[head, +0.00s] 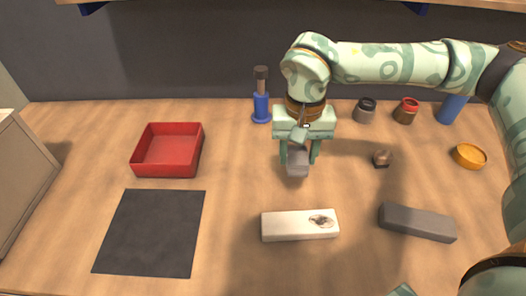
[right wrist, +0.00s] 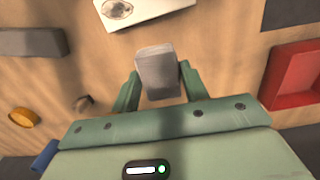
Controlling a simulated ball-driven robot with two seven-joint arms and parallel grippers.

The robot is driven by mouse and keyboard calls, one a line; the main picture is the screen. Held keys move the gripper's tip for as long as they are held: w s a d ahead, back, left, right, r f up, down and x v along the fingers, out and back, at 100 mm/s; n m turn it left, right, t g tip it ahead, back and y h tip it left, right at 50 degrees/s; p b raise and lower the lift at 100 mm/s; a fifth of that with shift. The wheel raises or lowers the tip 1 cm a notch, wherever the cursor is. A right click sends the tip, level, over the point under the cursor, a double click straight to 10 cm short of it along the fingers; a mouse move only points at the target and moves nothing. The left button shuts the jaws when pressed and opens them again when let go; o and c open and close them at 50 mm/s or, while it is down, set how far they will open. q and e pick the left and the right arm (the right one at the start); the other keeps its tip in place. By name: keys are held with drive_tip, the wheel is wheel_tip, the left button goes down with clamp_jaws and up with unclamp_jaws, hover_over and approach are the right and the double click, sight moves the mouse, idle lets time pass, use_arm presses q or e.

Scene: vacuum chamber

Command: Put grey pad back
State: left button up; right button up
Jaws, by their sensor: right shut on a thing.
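The grey pad (head: 298,163) is a small light grey block. My right gripper (head: 299,155) is shut on it and holds it over the middle of the table, behind the white block. In the right wrist view the grey pad (right wrist: 157,72) sits between the two green fingers (right wrist: 158,85). Whether it touches the table cannot be told.
A white block with a dark mark (head: 288,226) and a dark grey block (head: 417,222) lie in front. A red tray (head: 140,168) and black mat (head: 150,235) are at left. A blue-based tool (head: 261,105), jars (head: 405,112), brown lump (head: 382,158) and orange dish (head: 469,156) stand around.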

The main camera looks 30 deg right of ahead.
drive_tip(key=w+f+b, duration=0.2)
drive_tip(key=w+f, duration=0.1)
drive_tip(key=w, duration=0.1)
drive_tip(key=w+d+f+b, duration=0.1)
drive_tip(key=w+f+b, duration=0.1)
drive_tip(key=w+f, duration=0.1)
drive_tip(key=w+d+f+b, duration=0.1)
drive_tip(key=w+f+b, duration=0.1)
drive_tip(key=w+f, duration=0.1)
drive_tip(key=shift+w+d, duration=0.1)
drive_tip(key=shift+w, duration=0.7)
drive_tip(key=f, duration=0.1)
drive_tip(key=f+b, duration=0.2)
drive_tip(key=shift+w+f, duration=0.25)
drive_tip(key=shift+f, duration=0.15)
drive_tip(key=shift+r, duration=0.2)
drive_tip(key=o, duration=1)
drive_tip(key=shift+f, duration=0.15)
use_arm(q)
drive_tip(key=s+f+g, duration=0.1)
drive_tip(key=s+f, duration=0.3)
drive_tip(key=f, duration=0.3)
drive_tip(key=shift+s+f, duration=0.15)
drive_tip(key=shift+f, duration=0.2)
